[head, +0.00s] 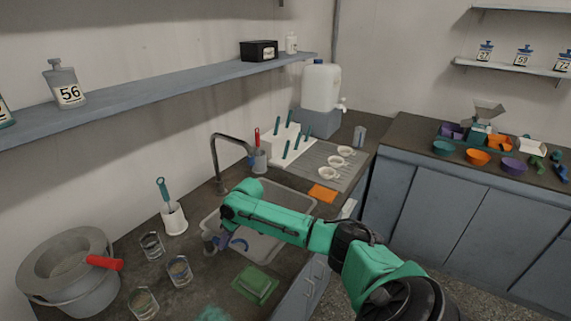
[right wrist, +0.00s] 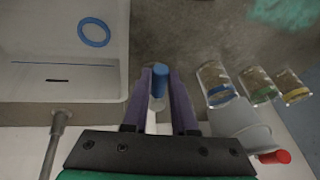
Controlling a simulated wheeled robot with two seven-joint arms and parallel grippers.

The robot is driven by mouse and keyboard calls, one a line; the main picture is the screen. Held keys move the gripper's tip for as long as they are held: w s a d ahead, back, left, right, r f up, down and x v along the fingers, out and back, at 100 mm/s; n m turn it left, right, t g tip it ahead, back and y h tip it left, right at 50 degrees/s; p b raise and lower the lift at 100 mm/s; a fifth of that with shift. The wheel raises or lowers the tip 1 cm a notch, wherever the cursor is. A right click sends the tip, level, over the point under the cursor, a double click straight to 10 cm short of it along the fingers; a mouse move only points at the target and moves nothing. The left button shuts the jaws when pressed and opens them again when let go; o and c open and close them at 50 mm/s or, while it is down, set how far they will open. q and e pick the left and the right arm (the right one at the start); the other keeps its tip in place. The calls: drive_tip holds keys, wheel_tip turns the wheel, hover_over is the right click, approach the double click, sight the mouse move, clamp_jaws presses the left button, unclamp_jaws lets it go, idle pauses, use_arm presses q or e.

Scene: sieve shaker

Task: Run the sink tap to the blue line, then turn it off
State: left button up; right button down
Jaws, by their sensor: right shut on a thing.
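The grey sink basin (head: 262,247) is set in the dark counter; its pale inside also shows in the right wrist view (right wrist: 30,25). A blue line (right wrist: 65,63) runs across it, with a short dark mark (right wrist: 57,80) below. The tap (head: 213,150) arches up behind the basin; a grey pipe, apparently its spout, shows in the right wrist view (right wrist: 56,148). No running water is visible. My right gripper (head: 218,243) reaches over the basin's near left side. My left gripper is not in view.
A blue ring (right wrist: 93,32) lies in the basin. Glasses (head: 151,245) with coloured bands, a white holder (head: 174,219) and a pot (head: 70,270) stand left of the sink. A green sponge-like block (head: 255,285) is at the front. A drainboard (head: 310,158) is behind.

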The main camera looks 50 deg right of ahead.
drive_tip(key=shift+w+d+n+b, duration=0.25)
drive_tip(key=shift+d+n+b, duration=0.2)
drive_tip(key=shift+n, duration=0.25)
drive_tip(key=b, duration=0.1)
drive_tip(key=d+n+y+b, duration=0.1)
drive_tip(key=b, duration=0.1)
drive_tip(key=shift+w+f+n+g, duration=0.3)
drive_tip(key=shift+w+f+g, duration=0.05)
drive_tip(key=shift+w+g, duration=0.05)
drive_tip(key=shift+d+r+n+b, duration=0.3)
drive_tip(key=shift+n+b, duration=0.05)
drive_tip(key=shift+n, duration=0.15)
drive_tip(key=n+b, duration=0.1)
drive_tip(key=b, duration=0.1)
drive_tip(key=w+d+n+g+b, duration=0.1)
drive_tip(key=b, duration=0.2)
drive_tip(key=shift+w+f+y+b, duration=0.1)
drive_tip(key=shift+f+y+b, duration=0.2)
drive_tip(key=shift+b, duration=0.05)
drive_tip(key=shift+d+r, duration=0.1)
drive_tip(key=shift+r, duration=0.1)
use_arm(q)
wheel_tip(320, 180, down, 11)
use_arm(e)
drive_tip(key=shift+r+n, duration=0.2)
drive_tip(key=shift+n, duration=0.1)
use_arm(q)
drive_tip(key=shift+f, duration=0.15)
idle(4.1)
